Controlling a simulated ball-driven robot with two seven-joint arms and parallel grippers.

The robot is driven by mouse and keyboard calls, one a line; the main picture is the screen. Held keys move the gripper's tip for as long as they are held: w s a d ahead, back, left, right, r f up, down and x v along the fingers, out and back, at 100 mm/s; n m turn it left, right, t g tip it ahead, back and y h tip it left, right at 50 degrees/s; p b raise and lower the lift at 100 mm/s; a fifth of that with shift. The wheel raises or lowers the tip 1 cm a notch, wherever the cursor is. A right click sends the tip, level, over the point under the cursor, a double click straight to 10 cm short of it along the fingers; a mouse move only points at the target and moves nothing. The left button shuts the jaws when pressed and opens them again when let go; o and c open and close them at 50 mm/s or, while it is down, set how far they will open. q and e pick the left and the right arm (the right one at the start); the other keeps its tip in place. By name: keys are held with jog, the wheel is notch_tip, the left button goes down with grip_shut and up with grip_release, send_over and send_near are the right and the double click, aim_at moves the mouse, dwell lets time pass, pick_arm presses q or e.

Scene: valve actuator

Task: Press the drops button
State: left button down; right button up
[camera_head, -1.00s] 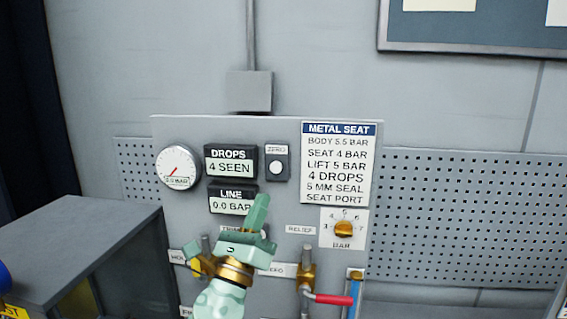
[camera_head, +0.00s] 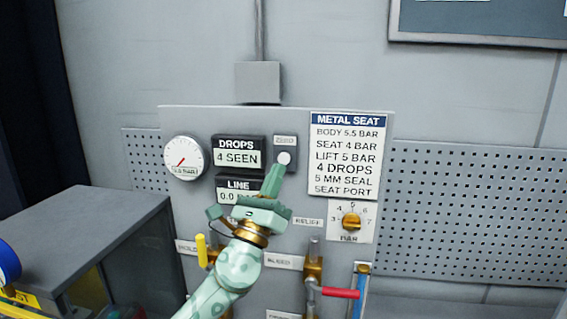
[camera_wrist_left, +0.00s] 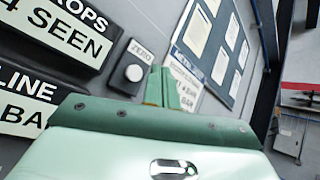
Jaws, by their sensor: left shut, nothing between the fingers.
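The drops display (camera_head: 238,152) reads "4 SEEN" on the grey panel. To its right is a small plate labelled "ZERO" with a round white button (camera_head: 284,158); the button also shows in the left wrist view (camera_wrist_left: 134,73). My left gripper (camera_head: 274,172) is shut and empty, its fingertips just below the white button in the head view. In the left wrist view the fingers (camera_wrist_left: 160,85) lie just right of the button. I cannot tell whether they touch it. My right gripper is not in view.
The line display (camera_head: 236,186) is partly hidden behind my gripper. A gauge (camera_head: 184,158), an orange knob (camera_head: 351,221), a yellow-handled valve (camera_head: 202,250) and a red lever (camera_head: 340,293) are on the panel. A grey cabinet (camera_head: 85,235) stands at left.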

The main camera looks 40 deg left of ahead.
aim_at(286, 155)
pick_arm(q)
jog(key=w, duration=0.1)
jog(key=w+a+b, duration=0.1)
jog(key=w, duration=0.1)
jog(key=shift+a, duration=0.3)
dwell(0.3)
jog(key=shift+a+b, duration=0.1)
jog(key=shift+b, duration=0.2)
dwell(1.3)
jog(key=shift+w+a, duration=0.1)
jog(key=shift+w, duration=0.25)
jog(key=shift+w+a+b, duration=0.25)
jog(key=shift+w+b, duration=0.15)
jog(key=shift+b, duration=0.15)
dwell(0.6)
dwell(0.4)
jog(key=shift+s+d+p, duration=0.4)
jog(key=shift+s+d, duration=0.05)
jog(key=shift+s, duration=0.35)
